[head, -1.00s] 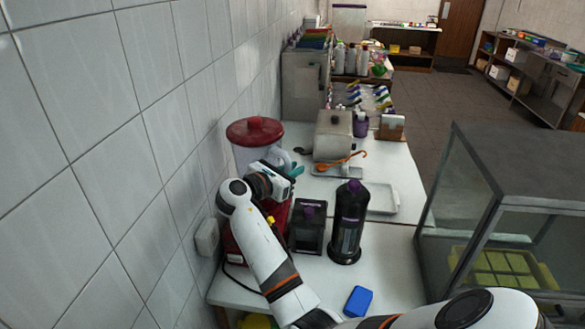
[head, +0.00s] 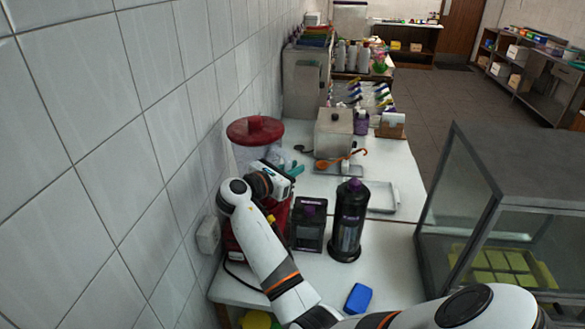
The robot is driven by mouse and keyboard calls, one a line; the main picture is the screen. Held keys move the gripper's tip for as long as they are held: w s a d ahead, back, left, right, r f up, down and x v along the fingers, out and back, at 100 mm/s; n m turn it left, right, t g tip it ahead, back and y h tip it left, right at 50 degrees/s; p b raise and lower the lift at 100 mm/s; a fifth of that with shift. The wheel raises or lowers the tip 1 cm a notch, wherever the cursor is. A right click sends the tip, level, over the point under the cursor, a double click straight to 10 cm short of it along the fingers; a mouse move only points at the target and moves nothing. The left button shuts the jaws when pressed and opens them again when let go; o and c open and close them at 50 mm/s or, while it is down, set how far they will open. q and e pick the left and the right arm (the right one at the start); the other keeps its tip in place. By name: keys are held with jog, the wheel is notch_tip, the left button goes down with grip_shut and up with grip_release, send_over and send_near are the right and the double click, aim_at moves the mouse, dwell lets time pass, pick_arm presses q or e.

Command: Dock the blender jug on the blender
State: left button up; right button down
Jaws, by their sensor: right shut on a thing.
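The blender jug (head: 240,157) is clear with a red lid (head: 255,130) and looks upright by the tiled wall. The red blender base (head: 279,216) is below it, largely hidden by my right arm. My right gripper (head: 288,174) is at the jug's right side, shut on the jug, probably at its handle; the grip itself is mostly hidden. I cannot tell whether the jug's bottom touches the base, because my arm covers that place. My left gripper is not in view.
A blue block (head: 358,298) lies in front. A metal box (head: 333,135), spoons and a tray (head: 383,197) are behind. A glass case (head: 500,200) stands at the right.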

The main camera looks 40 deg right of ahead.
jog(key=shift+r+p, duration=0.25)
jog(key=shift+p, duration=0.1)
jog(key=shift+f, duration=0.6)
dwell(0.5)
jog(key=c, duration=1.6)
grip_release()
jog(key=shift+p+v, duration=0.35)
jog(key=shift+v, duration=0.4)
jog(key=p+v, duration=0.2)
jog(key=v, duration=0.2)
jog(key=p+v, duration=0.2)
jog(key=v, duration=0.3)
jog(key=shift+s+a+f+p, duration=0.15)
jog(key=shift+a+f+p, duration=0.05)
jog(key=shift+a+p, duration=0.15)
